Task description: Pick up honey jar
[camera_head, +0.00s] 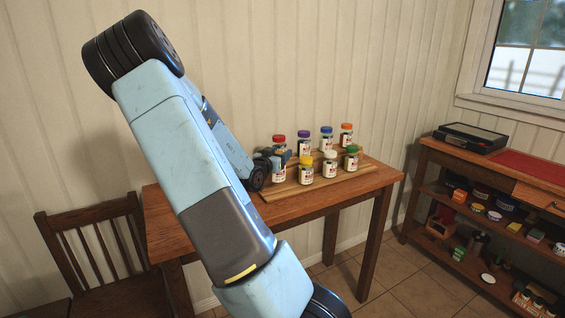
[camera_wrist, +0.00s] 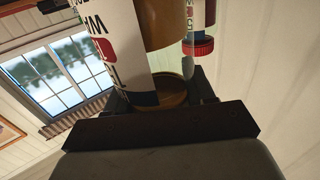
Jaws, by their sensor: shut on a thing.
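In the wrist view, which appears upside down, this jar (camera_wrist: 110,50) fills the space between the dark fingers. It shows a white label, brown contents and a gold-toned lid; its name cannot be read for certain. My gripper reaches in from the left and is shut on it. The red-lidded jar (camera_head: 279,140) is just behind and partly covered by my gripper. It also shows in the wrist view (camera_wrist: 199,47), apart from the fingers.
The wooden stand (camera_head: 350,178) on the table (camera_head: 190,233) holds several more jars, with purple (camera_head: 304,134), blue (camera_head: 326,130), orange (camera_head: 346,127), white (camera_head: 330,154) and green (camera_head: 352,149) lids. A chair (camera_head: 95,250) stands left. A shelf unit (camera_head: 440,160) stands right.

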